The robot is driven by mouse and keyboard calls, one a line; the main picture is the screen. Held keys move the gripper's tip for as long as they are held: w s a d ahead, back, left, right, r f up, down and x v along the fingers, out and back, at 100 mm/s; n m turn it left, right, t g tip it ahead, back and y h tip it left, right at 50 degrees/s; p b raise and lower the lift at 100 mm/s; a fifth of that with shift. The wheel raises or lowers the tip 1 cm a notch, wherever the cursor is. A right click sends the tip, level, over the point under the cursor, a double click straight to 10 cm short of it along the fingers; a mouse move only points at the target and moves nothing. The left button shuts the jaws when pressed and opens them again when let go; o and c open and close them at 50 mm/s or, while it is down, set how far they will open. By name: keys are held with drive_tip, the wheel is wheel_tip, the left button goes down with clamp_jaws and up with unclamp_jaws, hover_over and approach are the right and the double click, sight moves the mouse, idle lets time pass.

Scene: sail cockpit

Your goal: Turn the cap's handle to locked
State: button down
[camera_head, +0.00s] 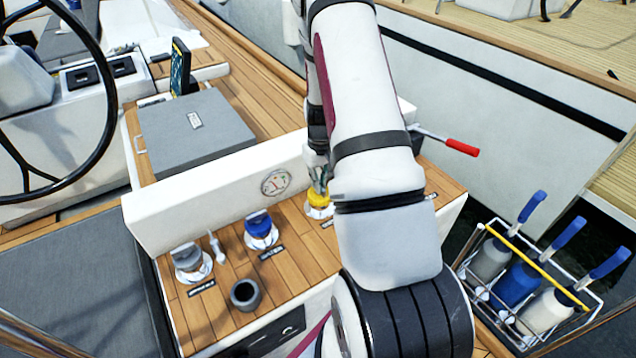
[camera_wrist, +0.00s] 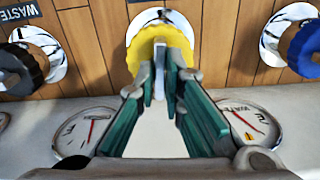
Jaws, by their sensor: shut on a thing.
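The yellow cap (camera_head: 318,198) sits in a bright metal deck ring on the wooden panel, partly hidden by my arm. In the wrist view the yellow cap (camera_wrist: 146,52) is round with a scalloped edge, and its handle is mostly hidden between my fingers. My gripper (camera_wrist: 166,65) is shut on the handle from above, with the green fingers close together. In the head view my gripper (camera_head: 319,180) is small and partly covered by my arm. I cannot tell which marking the handle points to.
A blue cap (camera_head: 260,229) and a grey cap (camera_head: 189,258) sit left of the yellow one, with a dark cup (camera_head: 245,293) in front. Another dark cap (camera_wrist: 20,66) shows in the wrist view. A white coaming with gauges (camera_head: 275,183) runs behind. A bottle rack (camera_head: 527,290) stands right.

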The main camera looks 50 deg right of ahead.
drive_tip(key=m+b, duration=0.2)
drive_tip(key=m, duration=0.4)
drive_tip(key=shift+m, duration=0.3)
drive_tip(key=m+b, duration=0.2)
drive_tip(key=m, duration=0.3)
drive_tip(key=shift+m+b, duration=0.3)
drive_tip(key=shift+m, duration=0.1)
drive_tip(key=c, duration=1.7)
unclamp_jaws()
wheel_tip(320, 180, up, 12)
drive_tip(key=shift+r, duration=0.1)
drive_tip(key=shift+s, duration=0.1)
